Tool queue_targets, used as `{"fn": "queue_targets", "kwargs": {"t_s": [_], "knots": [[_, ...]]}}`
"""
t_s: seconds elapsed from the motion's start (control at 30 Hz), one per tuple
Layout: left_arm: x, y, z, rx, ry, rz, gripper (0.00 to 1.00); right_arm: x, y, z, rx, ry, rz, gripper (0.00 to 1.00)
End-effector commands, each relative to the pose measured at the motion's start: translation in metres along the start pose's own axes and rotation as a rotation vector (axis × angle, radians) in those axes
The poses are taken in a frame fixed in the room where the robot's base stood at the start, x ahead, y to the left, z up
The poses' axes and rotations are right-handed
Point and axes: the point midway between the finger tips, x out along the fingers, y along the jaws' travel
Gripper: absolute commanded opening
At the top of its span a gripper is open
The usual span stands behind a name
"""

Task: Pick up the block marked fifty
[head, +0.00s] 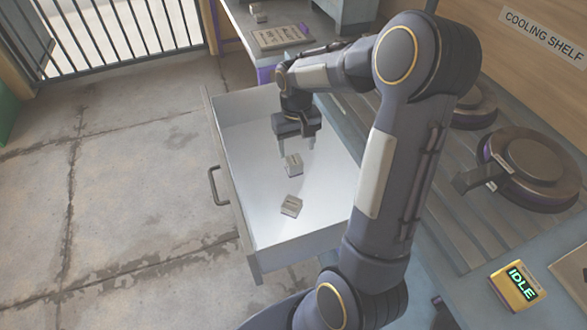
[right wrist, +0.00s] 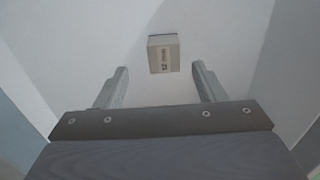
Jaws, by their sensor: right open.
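Two small grey blocks lie apart on the white floor of an open drawer (head: 262,228): a farther block (head: 293,165) and a nearer block (head: 291,206). Their markings are too small to read in the head view. My right gripper (head: 297,145) points down inside the drawer, close to the farther block. In the right wrist view the gripper (right wrist: 160,72) is open and empty. A pale block (right wrist: 163,54) with a dark marking lies just beyond and between its fingertips; I cannot read the marking. My left gripper is out of view.
Drawer walls surround the gripper. A third small block (head: 258,14) and a lettered plaque (head: 281,37) are on the worktop behind. A round press plate (head: 535,165) and a yellow panel reading IDLE (head: 518,286) are at right. The floor at left is clear.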

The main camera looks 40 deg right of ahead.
Motion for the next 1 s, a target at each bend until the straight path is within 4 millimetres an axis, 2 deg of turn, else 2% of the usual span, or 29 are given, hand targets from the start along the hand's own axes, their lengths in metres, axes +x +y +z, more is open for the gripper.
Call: {"fn": "queue_targets", "kwargs": {"t_s": [0.43,0.57,0.77,1.0], "knots": [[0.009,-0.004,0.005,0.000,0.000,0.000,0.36,0.060,-0.006,-0.003,-0.001,-0.003,-0.001,0.64],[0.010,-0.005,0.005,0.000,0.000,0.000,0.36,0.067,-0.006,-0.004,-0.001,-0.001,-0.001,0.64],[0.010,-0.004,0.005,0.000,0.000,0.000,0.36,0.067,-0.006,-0.004,-0.001,0.001,-0.002,0.64],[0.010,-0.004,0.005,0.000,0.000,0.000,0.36,0.066,-0.006,-0.004,-0.001,0.000,-0.002,0.34]]}}
